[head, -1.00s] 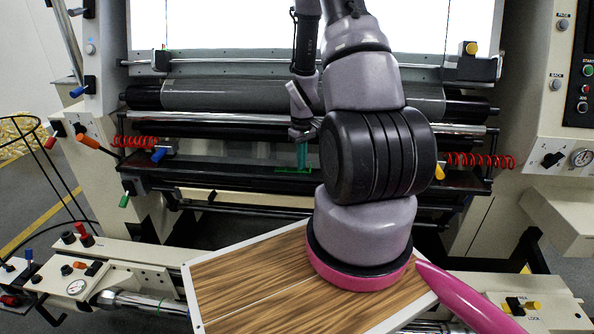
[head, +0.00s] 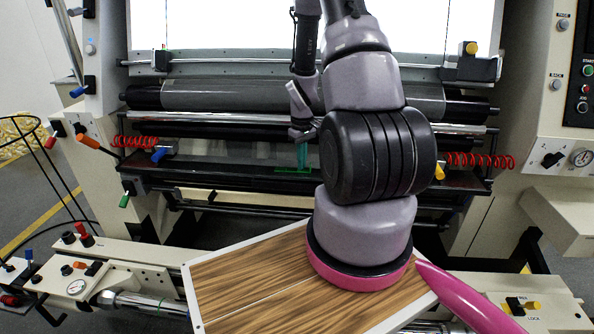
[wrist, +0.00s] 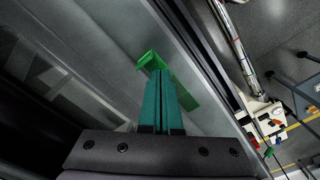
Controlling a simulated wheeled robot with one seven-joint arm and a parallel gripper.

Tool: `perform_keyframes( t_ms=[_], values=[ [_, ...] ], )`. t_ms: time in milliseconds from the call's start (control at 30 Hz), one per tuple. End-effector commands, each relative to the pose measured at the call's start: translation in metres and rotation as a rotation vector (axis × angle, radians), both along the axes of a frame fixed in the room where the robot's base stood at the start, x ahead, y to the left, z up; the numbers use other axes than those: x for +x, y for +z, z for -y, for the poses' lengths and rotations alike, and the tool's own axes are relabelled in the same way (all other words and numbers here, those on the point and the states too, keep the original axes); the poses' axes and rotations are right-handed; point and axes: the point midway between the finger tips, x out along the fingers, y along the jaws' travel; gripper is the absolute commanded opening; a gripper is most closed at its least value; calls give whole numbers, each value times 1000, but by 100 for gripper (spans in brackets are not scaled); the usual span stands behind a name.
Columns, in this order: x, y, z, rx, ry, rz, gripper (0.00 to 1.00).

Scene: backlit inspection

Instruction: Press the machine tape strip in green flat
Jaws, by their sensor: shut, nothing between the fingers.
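The green tape strip (head: 296,170) lies on the dark bar across the middle of the machine in the head view. In the wrist view the strip (wrist: 184,92) runs diagonally along a grey surface, and its upper-left end (wrist: 147,60) looks raised. My gripper (head: 302,166) points down at the strip. Its teal fingers are shut together with nothing between them. In the wrist view the fingertips (wrist: 160,73) overlap the strip close to its raised end. The fingers hide part of the strip, and I cannot tell whether they touch it.
A grey roller (head: 225,95) and a bright panel (head: 235,22) are above the bar. Red coiled hoses (head: 480,160) hang at both sides. A wood-topped board (head: 250,285) is in front, beneath my arm. Control panels flank the machine.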

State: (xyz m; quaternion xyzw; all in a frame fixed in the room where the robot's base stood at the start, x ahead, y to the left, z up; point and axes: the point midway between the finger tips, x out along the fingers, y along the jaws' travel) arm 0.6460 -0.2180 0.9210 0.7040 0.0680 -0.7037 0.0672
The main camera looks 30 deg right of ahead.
Motion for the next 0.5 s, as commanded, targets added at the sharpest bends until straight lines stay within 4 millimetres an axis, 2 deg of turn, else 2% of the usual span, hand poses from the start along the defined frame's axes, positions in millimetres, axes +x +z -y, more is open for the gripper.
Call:
perform_keyframes(
  t_ms=[500],
  values=[
    [0, -3, 0, 0, 0, 0, 0]
  ],
)
